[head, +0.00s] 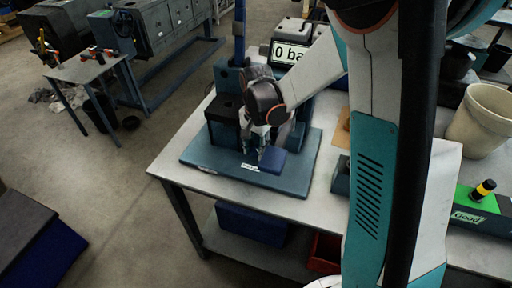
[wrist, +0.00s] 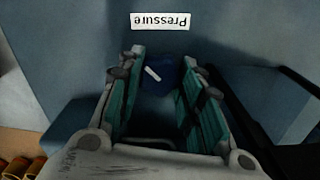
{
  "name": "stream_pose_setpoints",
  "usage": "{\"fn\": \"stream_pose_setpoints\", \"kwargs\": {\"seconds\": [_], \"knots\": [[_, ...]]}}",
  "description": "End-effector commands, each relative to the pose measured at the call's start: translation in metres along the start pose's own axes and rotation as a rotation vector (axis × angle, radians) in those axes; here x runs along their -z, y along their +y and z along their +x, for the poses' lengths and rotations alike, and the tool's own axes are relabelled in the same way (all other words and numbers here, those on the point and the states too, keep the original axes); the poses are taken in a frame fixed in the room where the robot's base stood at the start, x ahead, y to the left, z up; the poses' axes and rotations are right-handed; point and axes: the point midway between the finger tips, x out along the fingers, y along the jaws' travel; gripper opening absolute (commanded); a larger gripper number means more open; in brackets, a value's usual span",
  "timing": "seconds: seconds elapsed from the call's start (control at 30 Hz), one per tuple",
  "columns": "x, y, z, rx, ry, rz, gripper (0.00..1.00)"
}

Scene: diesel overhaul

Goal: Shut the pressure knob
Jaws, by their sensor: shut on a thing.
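The pressure knob (wrist: 158,76) is dark blue with a white line on its face, tilted in the wrist view. My gripper (wrist: 163,60) has one teal finger on each side of the knob and is shut on it. In the head view my gripper (head: 253,153) points down at the blue baseplate of the test stand. The knob is hidden behind the fingers there. A white label reading "Pressure" (wrist: 160,21) appears upside down just beyond the knob; the label (head: 250,167) also shows at the front of the baseplate.
The blue baseplate (head: 208,158) lies on a pale workbench (head: 179,157). A display (head: 290,53) reading "0 bar" stands behind it. A blue block (head: 272,159) sits right of my fingers. A beige bucket (head: 481,122) and a green "Good" box (head: 470,208) are at right.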

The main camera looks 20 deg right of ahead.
Motion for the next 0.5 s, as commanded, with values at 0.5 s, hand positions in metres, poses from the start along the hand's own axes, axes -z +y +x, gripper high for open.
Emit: {"fn": "stream_pose_setpoints", "kwargs": {"seconds": [0.5], "knots": [[0.0002, 0.0000, 0.0002, 0.001, 0.000, 0.476, 0.10]]}}
